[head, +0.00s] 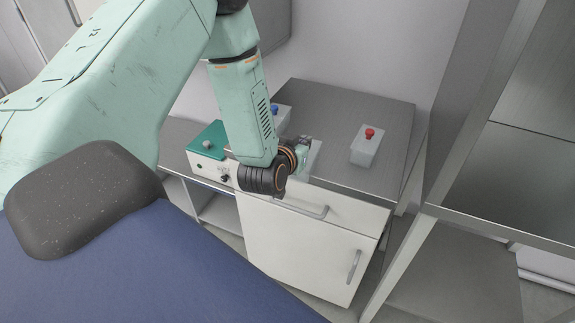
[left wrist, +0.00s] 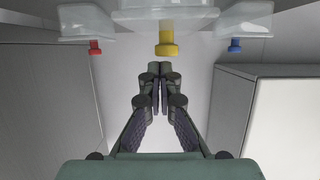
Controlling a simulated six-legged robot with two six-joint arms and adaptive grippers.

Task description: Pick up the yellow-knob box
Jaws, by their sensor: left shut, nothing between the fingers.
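The yellow-knob box (left wrist: 165,9) is at the top middle of the left wrist view, a pale box cut off by the frame edge. Its yellow knob (left wrist: 166,44) points down in that picture, just above my fingertips. My left gripper (left wrist: 160,68) is shut and empty, its fingertips together and apart from the knob. In the head view my left gripper (head: 300,150) is over the cabinet top. A pale patch beside it may be the yellow-knob box; its knob is hidden there. My right gripper is not in view.
A red-knob box (head: 366,147) stands on the grey metal top (head: 330,104), right of my gripper. A blue-knob box (head: 281,117) stands behind my arm, partly hidden. A green-topped device (head: 211,142) is to the left. A metal shelf (head: 480,218) rises at right.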

